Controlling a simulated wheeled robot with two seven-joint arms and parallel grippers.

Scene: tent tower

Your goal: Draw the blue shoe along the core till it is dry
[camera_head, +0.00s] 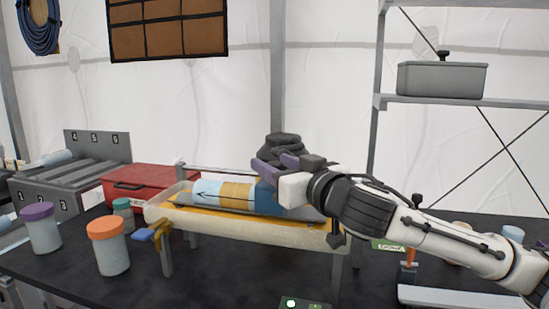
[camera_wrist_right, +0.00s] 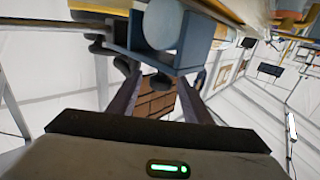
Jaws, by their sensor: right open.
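The core (camera_head: 222,193) lies lengthwise in a long cream tray (camera_head: 240,230), with a light-blue band, a black arrow and a yellow band on it. A darker blue piece, seemingly the blue shoe (camera_head: 266,198), is at its right part, partly hidden by my right gripper (camera_head: 277,168). In the wrist view the blue-grey shoe (camera_wrist_right: 188,55) looks like a bracket with a rounded opening, by the core's side. My right gripper (camera_wrist_right: 160,95) is open, its fingers pointing at the shoe; contact cannot be told. My left gripper is out of view.
Jars with purple (camera_head: 41,228) and orange (camera_head: 108,248) lids stand left of the tray. A blue-and-yellow clamp-like thing (camera_head: 152,235) hangs at the tray's left end. A red case (camera_head: 143,184) and a grey roller rack (camera_head: 85,170) are behind. The dark table's front is mostly clear.

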